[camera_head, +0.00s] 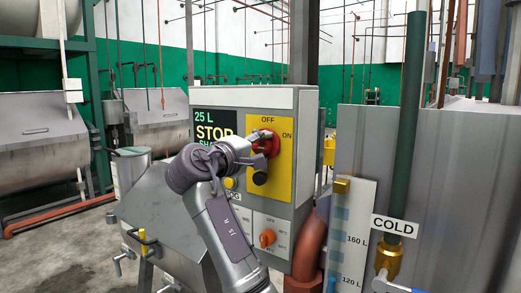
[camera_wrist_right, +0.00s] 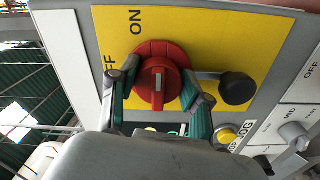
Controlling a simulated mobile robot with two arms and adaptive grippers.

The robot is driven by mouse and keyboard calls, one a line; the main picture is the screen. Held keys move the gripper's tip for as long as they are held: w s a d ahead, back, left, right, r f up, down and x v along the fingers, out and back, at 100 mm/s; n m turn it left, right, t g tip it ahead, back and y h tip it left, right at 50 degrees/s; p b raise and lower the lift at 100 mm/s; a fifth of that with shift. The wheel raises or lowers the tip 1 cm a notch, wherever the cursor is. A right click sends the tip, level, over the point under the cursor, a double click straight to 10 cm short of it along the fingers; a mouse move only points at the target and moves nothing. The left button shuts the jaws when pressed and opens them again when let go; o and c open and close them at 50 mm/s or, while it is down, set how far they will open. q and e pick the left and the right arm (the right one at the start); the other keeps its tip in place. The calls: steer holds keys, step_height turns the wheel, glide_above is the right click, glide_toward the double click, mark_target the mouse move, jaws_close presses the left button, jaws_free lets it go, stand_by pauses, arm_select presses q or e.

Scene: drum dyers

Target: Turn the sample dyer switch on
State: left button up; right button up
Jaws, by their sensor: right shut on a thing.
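The red rotary switch (camera_head: 267,141) sits on a yellow plate (camera_head: 284,180) on the front of a grey control box. "OFF" is printed above it and "ON" to its right. In the right wrist view the red switch (camera_wrist_right: 158,58) has a white-marked handle running up and down the picture, its upper end towards the side where "ON" is printed. My right gripper (camera_wrist_right: 158,96) is shut on the handle, a finger on each side. In the head view my right gripper (camera_head: 260,148) partly covers the switch. My left gripper is not in view.
A black knob (camera_wrist_right: 237,88) with an arm is close beside the switch. A yellow button (camera_wrist_right: 226,134) and an orange knob (camera_head: 267,238) are lower on the box. A grey tank (camera_head: 459,190) and a "COLD" pipe (camera_head: 407,130) stand to the right.

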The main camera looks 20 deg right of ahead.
stand_by(0.5)
steer(key=o, duration=1.2)
steer(key=shift+c, duration=0.2)
steer(key=v, duration=0.7)
steer(key=shift+s+a, duration=0.15)
steer(key=shift+a, duration=0.05)
steer(key=shift+f, duration=0.1)
